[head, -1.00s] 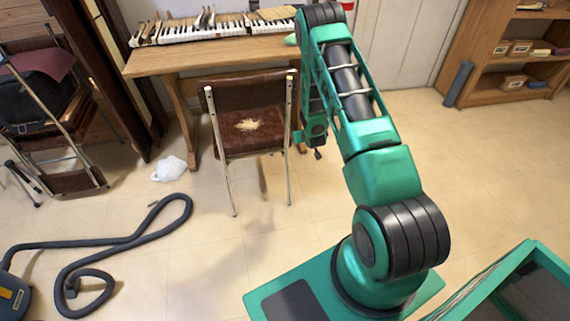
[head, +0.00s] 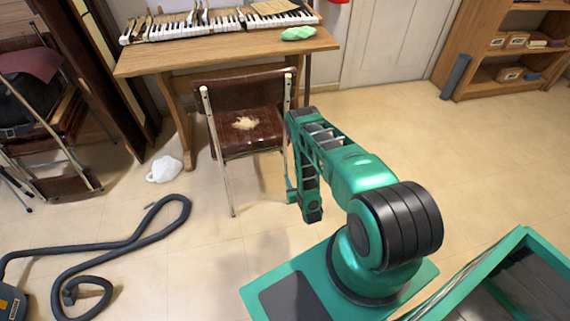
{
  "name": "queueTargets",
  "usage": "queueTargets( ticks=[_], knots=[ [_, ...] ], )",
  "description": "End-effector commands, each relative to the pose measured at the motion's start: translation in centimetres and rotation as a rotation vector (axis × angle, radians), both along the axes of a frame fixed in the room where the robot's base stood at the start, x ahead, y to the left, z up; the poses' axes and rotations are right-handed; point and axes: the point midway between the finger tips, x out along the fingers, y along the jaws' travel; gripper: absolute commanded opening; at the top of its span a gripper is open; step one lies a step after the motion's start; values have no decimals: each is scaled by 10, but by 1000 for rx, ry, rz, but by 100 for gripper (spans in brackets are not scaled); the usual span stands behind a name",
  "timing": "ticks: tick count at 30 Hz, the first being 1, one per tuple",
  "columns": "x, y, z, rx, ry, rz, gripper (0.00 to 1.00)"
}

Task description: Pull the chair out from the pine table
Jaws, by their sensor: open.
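The chair (head: 262,138) has a metal tube frame, a brown backrest and a brown seat with a pale worn patch. It stands upright at the front of the pine table (head: 180,66), its backrest towards me and overlapping the table's front edge in the picture. My arm bends downward to the right of the chair. My gripper (head: 291,191) is low beside the chair's right-hand leg, open, and largely hidden by my own arm. Whether it touches the leg cannot be told.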

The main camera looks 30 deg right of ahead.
Motion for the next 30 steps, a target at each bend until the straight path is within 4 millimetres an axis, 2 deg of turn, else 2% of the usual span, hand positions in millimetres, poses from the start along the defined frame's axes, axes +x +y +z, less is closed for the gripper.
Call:
queueTargets(
  ticks=[18,24,30],
  knots=[
    [105,-27,-27,-1,-2,0,41],
    [121,-31,-31,0,1,0,41],
    [124,-32,-32,0,1,0,41]
  ],
)
